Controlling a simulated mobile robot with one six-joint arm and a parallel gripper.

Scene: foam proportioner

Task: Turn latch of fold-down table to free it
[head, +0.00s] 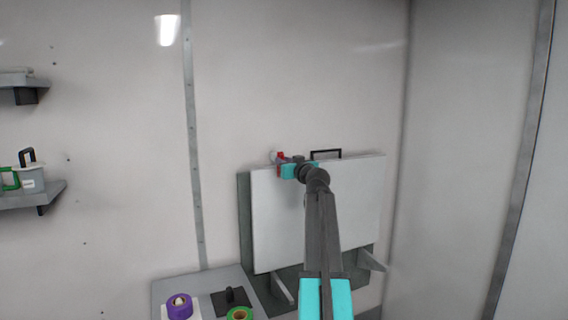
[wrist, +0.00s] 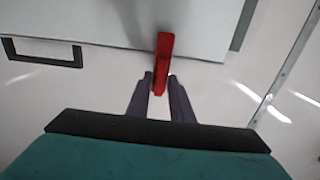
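The fold-down table (head: 275,225) is a pale grey panel folded up flat against the wall. Its red latch (head: 280,157) sits at the panel's upper left edge in the head view, partly hidden by my gripper (head: 281,166). In the wrist view the red latch (wrist: 165,50) is a narrow bar lying across the panel edge (wrist: 110,40). Its near end is between the two dark fingers of my gripper (wrist: 160,77). The fingers stand apart around it, with narrow gaps; contact is not clear.
A black handle (head: 326,153) is on the panel's top edge, right of my gripper. Below left, a grey worktop (head: 210,283) holds a purple roll (head: 178,306) and a green roll (head: 239,314). Wall shelves (head: 45,196) are far left. The wall above is clear.

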